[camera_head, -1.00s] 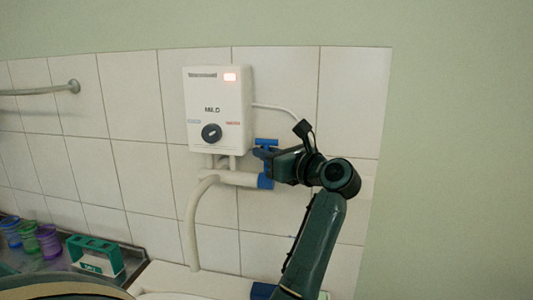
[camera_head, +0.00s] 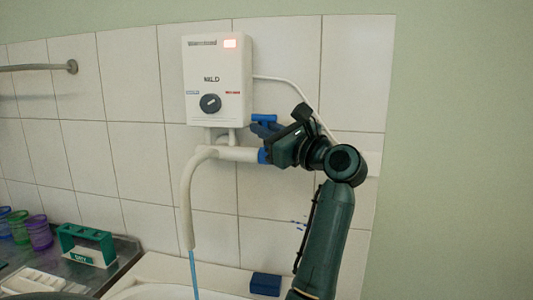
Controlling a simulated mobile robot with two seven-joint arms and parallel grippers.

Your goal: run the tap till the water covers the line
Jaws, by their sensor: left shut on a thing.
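A white water heater (camera_head: 217,78) hangs on the tiled wall, with a white pipe and curved spout (camera_head: 187,195) below it. The blue tap handle (camera_head: 264,118) sits at the pipe's right end. My left gripper (camera_head: 268,131) is shut on the tap handle, and its fingers partly hide it. A thin blue stream of water (camera_head: 194,272) runs down from the spout. A white basin (camera_head: 150,292) shows only by its rim at the bottom edge; its inside, the water level and the line are out of view. My right gripper is not in view.
A dark blue block (camera_head: 265,284) lies on the basin's back ledge. A green rack (camera_head: 86,245) and several coloured cups (camera_head: 39,232) stand on the counter at left. A rail (camera_head: 40,67) is on the wall at upper left.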

